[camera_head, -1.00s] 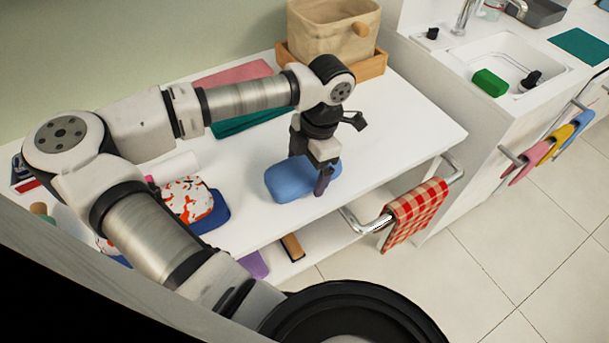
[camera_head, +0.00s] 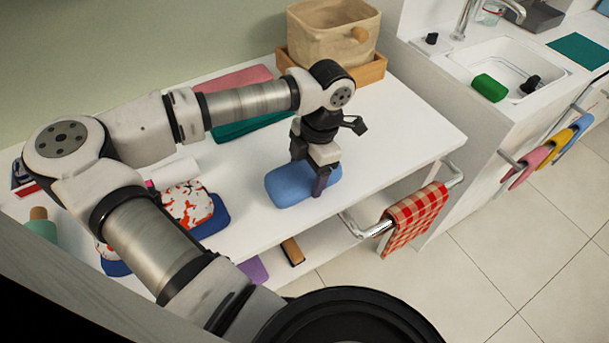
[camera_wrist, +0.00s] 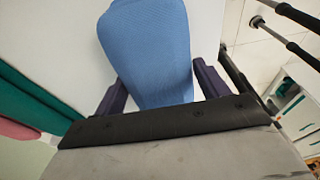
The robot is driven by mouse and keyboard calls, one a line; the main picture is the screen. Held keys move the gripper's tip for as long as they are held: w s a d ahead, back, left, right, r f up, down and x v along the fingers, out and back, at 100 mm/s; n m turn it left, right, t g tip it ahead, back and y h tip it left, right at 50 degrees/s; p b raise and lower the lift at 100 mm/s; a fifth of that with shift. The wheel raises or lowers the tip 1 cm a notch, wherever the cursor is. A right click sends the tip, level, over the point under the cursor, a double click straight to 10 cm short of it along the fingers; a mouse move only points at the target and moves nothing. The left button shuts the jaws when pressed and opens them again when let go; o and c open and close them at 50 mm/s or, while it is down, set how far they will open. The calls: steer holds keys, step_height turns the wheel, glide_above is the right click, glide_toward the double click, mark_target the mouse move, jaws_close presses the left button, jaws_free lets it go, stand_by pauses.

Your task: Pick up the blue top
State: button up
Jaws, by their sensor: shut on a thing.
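The blue top (camera_head: 288,186) is a folded, rounded bundle on the white shelf top, near its front edge. It also shows in the wrist view (camera_wrist: 150,45), reaching from the top of the picture down between the fingers. My gripper (camera_head: 310,178) points down over the right part of the blue top, with one finger in front of it. In the wrist view my gripper (camera_wrist: 158,88) has its two dark purple fingers on either side of the cloth. It is shut on the blue top, though the contact at each finger is partly hidden. The top appears to rest on the surface.
Red-and-white patterned cloth (camera_head: 187,204) and a blue one lie to the left. Pink (camera_head: 235,77) and green folded cloths lie behind. A beige basket (camera_head: 330,38) stands at the back. A checked towel (camera_head: 415,216) hangs on the front rail. The shelf to the right is clear.

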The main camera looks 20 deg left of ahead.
mark_target(307, 170)
steer(key=shift+s+a+p+v, duration=0.2)
steer(key=shift+p+v, duration=0.3)
steer(key=shift+v, duration=0.65)
steer(key=shift+s+a+p+v, duration=0.15)
steer(key=shift+p+v, duration=0.35)
steer(key=shift+v, duration=0.65)
steer(key=shift+s+a+p+v, duration=0.2)
steer(key=shift+p+v, duration=0.3)
steer(key=shift+v, duration=0.65)
steer(key=shift+r, duration=0.15)
